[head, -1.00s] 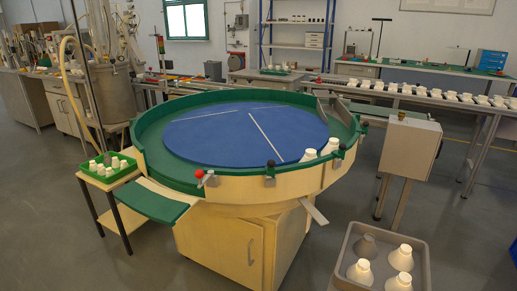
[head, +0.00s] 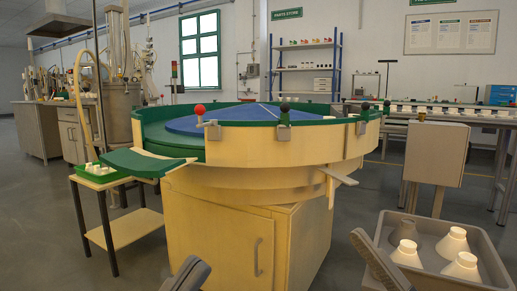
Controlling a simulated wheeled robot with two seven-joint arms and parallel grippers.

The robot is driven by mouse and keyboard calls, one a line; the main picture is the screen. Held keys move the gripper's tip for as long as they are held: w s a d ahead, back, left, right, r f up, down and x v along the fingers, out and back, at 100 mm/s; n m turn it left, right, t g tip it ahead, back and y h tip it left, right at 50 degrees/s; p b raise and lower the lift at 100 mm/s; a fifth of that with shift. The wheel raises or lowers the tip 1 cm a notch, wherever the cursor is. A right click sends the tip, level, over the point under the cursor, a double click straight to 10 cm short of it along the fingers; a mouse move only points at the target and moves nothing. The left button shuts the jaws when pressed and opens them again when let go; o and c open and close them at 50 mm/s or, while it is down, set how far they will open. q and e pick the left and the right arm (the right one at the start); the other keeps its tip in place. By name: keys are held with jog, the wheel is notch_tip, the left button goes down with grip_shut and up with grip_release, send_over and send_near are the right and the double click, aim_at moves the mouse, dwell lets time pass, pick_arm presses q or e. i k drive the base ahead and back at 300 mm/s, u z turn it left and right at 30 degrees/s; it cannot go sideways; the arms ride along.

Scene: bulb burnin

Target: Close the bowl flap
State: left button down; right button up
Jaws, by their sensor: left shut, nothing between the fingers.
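The large round bowl (head: 245,152) has cream walls, a green rim and a blue disc (head: 240,117) inside. A green curved flap (head: 148,163) juts outward from its left front, roughly level and slightly tilted, so it looks open. My left gripper (head: 187,275) is a grey shape at the bottom edge, shut and empty, low in front of the cabinet and apart from the flap. A grey part of my right arm shows at the bottom right; its jaws cannot be made out.
A cream cabinet (head: 245,240) supports the bowl. A small stand with a green tray (head: 97,177) is at the left. A thin chute (head: 338,177) sticks out at the right. A grey crate (head: 490,245) with white cones is at the right front.

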aim_at(136, 162)
jog(key=u, duration=1.2)
jog(key=i, duration=0.6)
jog(key=u, duration=0.15)
